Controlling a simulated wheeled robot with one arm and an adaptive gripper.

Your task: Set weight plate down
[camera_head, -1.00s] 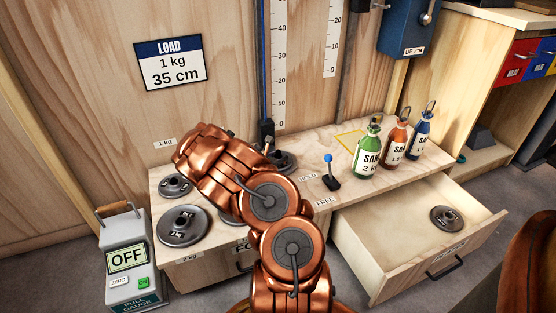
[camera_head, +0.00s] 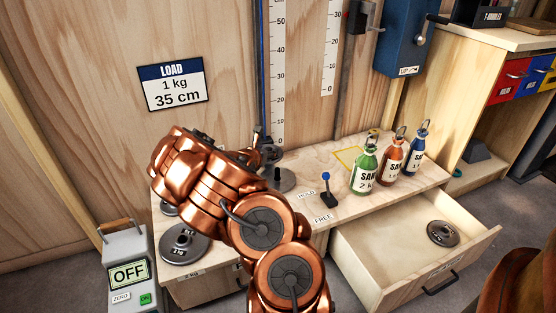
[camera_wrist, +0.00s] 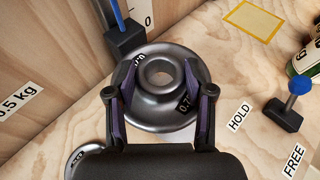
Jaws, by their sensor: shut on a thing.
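In the wrist view a dark grey round weight plate (camera_wrist: 160,57) with a central hole sits between the two fingers of my gripper (camera_wrist: 159,92). The fingers are shut on its sides. Its label is partly covered and seems to begin with 0.7. The plate is in front of the dark block (camera_wrist: 126,38) at the foot of the blue rail; whether it touches the bench cannot be told. In the head view my copper arm hides most of my gripper.
Other plates lie on the bench's left (camera_head: 184,246) and in the open drawer (camera_head: 443,233). A blue-knobbed lever (camera_head: 326,188) stands by the HOLD and FREE labels. Green (camera_head: 365,172), brown (camera_head: 391,160) and blue (camera_head: 418,147) weighted bottles stand at the right. The yellow-outlined square is clear.

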